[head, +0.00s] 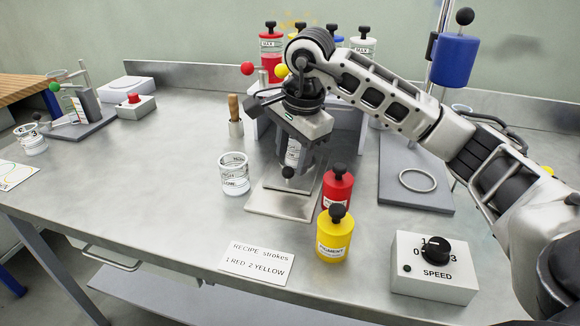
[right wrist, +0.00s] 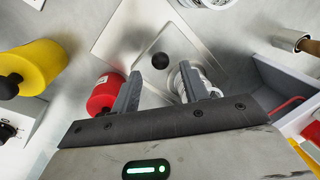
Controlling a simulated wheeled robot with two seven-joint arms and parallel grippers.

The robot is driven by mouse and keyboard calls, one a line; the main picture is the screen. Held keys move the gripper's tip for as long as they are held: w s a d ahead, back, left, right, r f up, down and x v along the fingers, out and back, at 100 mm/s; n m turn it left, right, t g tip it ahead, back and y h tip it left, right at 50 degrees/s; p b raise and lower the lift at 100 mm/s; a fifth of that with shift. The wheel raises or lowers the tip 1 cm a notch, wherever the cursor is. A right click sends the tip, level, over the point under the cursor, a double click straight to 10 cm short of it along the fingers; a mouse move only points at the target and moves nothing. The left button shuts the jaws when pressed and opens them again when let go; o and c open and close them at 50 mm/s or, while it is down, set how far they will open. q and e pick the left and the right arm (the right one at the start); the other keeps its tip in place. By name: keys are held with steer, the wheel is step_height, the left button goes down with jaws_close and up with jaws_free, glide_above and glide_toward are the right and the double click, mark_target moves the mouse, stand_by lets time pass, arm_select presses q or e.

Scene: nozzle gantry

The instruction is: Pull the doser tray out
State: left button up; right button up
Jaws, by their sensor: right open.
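The doser tray, a flat pale metal plate (head: 280,206), lies on the bench at the foot of the gantry. It also shows in the right wrist view (right wrist: 118,36). A black ball knob (head: 288,172) stands at the tray; the right wrist view shows it (right wrist: 160,61) in line with the gap between my fingertips. My right gripper (head: 299,156) points down over the tray, open and empty (right wrist: 160,80). The knob appears just beyond the fingertips, not touched. My right arm hides much of the gantry. My left gripper is out of view.
A red bottle (head: 337,188) and a yellow pigment bottle (head: 331,238) stand close at the tray's right. A glass beaker (head: 234,176) stands at its left. A speed box (head: 433,268) is front right, and a recipe card (head: 257,262) lies in front on otherwise clear bench.

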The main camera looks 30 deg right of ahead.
mark_target(290, 168)
steer(key=shift+w+f, duration=0.2)
steer(key=shift+f, duration=0.65)
steer(key=shift+w+f, duration=0.2)
steer(key=shift+f, duration=0.65)
